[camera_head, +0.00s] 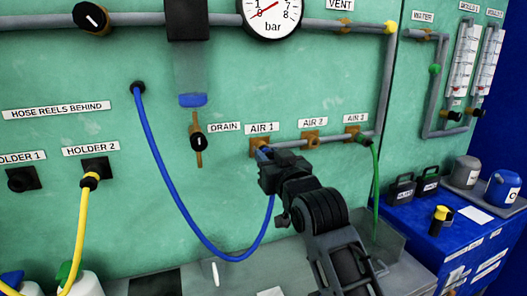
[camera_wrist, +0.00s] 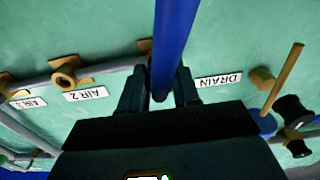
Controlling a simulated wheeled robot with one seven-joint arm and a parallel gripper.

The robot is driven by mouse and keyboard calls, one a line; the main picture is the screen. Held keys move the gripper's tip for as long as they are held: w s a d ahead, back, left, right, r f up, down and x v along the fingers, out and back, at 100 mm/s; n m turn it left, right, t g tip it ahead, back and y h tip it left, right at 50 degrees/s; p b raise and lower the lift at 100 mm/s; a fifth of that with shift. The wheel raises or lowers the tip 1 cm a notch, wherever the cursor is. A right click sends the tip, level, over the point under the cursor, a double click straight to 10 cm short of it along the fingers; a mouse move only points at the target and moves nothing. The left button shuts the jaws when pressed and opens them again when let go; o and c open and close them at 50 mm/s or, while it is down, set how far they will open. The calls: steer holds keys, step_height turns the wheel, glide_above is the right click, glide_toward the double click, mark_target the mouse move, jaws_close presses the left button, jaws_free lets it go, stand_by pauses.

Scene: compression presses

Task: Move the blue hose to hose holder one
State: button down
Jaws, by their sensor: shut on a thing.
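The blue hose (camera_head: 172,190) comes out of a dark wall port (camera_head: 138,87), hangs in a deep loop and rises to my gripper (camera_head: 266,160) at the AIR 1 outlet (camera_head: 257,146). In the wrist view, my gripper (camera_wrist: 160,92) is shut on the blue hose (camera_wrist: 173,40), which lies between the two dark fingers. I cannot tell whether the hose end is seated in AIR 1. Hose holder one (camera_head: 22,179) is a dark socket at the far left with no hose in it, its label partly cut off.
Holder 2 (camera_head: 96,168) holds a yellow hose (camera_head: 79,225). A green hose (camera_head: 375,190) hangs from the rightmost air outlet. The DRAIN valve (camera_head: 197,141) sticks out left of AIR 1. Bottles stand at lower left; a blue bench (camera_head: 425,222) with containers is at right.

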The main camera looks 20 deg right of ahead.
steer(key=shift+s+p, duration=0.6)
steer(key=shift+s, duration=1.1)
steer(key=s+p, duration=0.1)
steer(key=s, duration=0.3)
stand_by(0.8)
stand_by(1.8)
